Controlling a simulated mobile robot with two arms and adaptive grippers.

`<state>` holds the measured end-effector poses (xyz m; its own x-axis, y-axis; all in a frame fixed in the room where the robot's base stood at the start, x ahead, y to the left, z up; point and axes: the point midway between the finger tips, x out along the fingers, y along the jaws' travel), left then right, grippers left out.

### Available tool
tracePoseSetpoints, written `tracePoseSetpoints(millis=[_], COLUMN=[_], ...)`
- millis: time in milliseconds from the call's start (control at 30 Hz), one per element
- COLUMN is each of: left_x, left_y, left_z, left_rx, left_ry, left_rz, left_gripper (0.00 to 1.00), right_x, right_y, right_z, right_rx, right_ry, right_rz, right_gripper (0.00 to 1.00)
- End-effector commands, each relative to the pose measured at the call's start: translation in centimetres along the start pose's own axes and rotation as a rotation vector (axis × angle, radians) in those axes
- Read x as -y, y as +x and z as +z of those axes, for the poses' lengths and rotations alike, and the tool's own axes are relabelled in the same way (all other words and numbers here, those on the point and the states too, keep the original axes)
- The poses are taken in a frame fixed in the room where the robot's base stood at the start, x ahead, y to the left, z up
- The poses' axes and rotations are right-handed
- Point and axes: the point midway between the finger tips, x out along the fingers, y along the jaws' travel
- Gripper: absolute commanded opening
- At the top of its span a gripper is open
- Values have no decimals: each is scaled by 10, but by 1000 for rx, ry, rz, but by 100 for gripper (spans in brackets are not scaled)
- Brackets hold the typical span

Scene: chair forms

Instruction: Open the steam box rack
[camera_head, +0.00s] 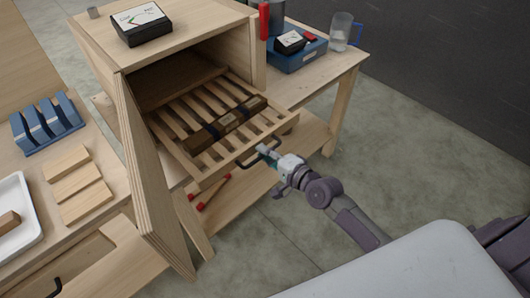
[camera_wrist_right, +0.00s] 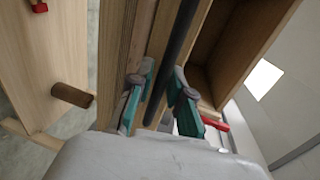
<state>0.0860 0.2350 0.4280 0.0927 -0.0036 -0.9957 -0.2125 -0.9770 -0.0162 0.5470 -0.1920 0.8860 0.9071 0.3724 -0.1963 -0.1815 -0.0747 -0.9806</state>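The wooden steam box (camera_head: 180,20) stands on a wooden bench, with its front door (camera_head: 150,175) swung open toward the left. Its slatted rack (camera_head: 187,149) sticks well out of the opening and holds a dark brown wooden piece (camera_head: 228,125) with dark bands. My right gripper (camera_head: 266,151) is at the dark handle (camera_head: 248,163) on the rack's front. In the right wrist view the dark handle bar (camera_wrist_right: 178,40) runs between the fingertips (camera_wrist_right: 165,72), which are closed about it. My left gripper is not in view.
A blue case (camera_head: 297,58) and a clear jug (camera_head: 340,32) stand right of the box. Red-ended tools (camera_head: 213,192) lie on the lower shelf.

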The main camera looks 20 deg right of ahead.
Motion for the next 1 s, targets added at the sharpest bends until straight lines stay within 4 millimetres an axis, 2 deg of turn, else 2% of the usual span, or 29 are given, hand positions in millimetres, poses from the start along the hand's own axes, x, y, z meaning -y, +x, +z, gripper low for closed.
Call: tracePoseSetpoints(millis=[267, 367, 467, 800, 1000], left_x=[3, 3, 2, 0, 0], left_y=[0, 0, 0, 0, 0], left_z=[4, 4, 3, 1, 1], left_rx=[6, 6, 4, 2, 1], left_ry=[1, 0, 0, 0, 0], left_rz=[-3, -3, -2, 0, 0], left_gripper=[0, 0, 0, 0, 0], right_x=[0, -1, -1, -2, -1], right_y=[0, -6, -20, -91, -115], right_z=[0, 0, 0, 0, 0], right_rx=[0, 0, -1, 1, 0], right_ry=[0, 1, 0, -1, -1], right_rz=[-1, 1, 2, 5, 2], right_gripper=[22, 22, 22, 22, 22])
